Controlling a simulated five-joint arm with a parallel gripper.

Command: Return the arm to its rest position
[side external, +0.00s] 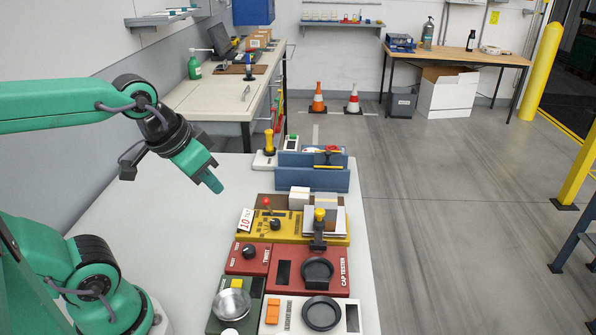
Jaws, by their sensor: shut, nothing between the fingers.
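My gripper (214,181) is at the upper left of the side external view, at the end of my green arm. It points down and to the right. Its green fingers are together, with nothing between them. It hangs above the bare left part of the pale table (160,225), left of the devices and apart from them.
Right of my gripper stand a blue rack (312,178), a yellow panel (285,228) with knobs, a red cap tester (310,270), a green unit with a metal bowl (231,304) and a white unit with a black dish (321,313). A workbench (215,95) stands behind. The table's left side is clear.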

